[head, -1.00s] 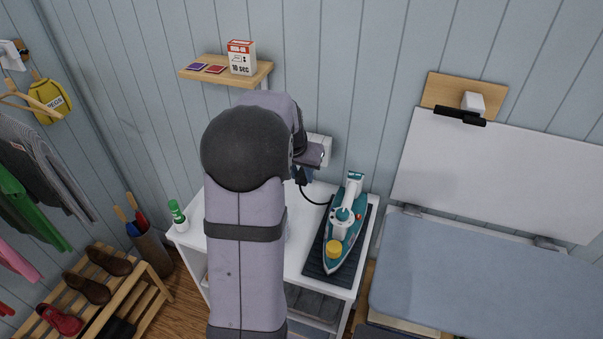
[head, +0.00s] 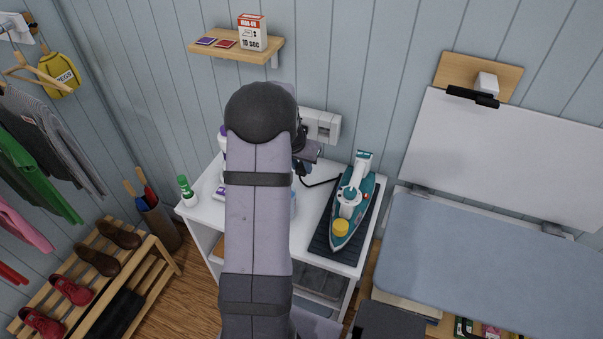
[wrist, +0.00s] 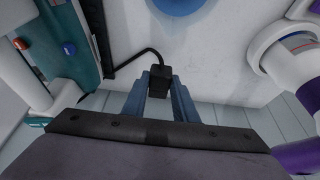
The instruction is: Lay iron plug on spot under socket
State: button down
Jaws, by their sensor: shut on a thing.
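My gripper (wrist: 161,100) is shut on the black iron plug (wrist: 160,82), which sits between the blue fingertips in the wrist view. The plug's black cord (wrist: 132,58) bends away to the left towards the iron. In the head view my gripper (head: 303,166) is just below the white wall socket (head: 328,128), mostly hidden by my arm. The teal and white iron (head: 350,205) lies on a dark ribbed mat (head: 326,235). The white cabinet top (head: 304,232) is behind the plug in the wrist view; I cannot tell whether they touch.
A purple and white bottle (wrist: 285,55) stands right of the plug in the wrist view. A blue round object (wrist: 180,4) is at the top edge. A green and white tube (head: 187,190) stands at the cabinet's left. A shelf (head: 270,50) is above.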

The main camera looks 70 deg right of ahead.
aim_at(300, 172)
jog(key=shift+f+p, duration=0.4)
jog(key=shift+f, duration=1.8)
jog(key=shift+f+b, duration=0.25)
jog(key=shift+b, duration=0.05)
jog(key=c, duration=1.4)
grip_release()
jog(key=shift+c, duration=0.2)
jog(key=shift+r, duration=0.35)
jog(key=b+v, duration=0.3)
jog(key=v, duration=0.9)
jog(key=shift+a+f, duration=0.1)
jog(key=shift+f, duration=0.05)
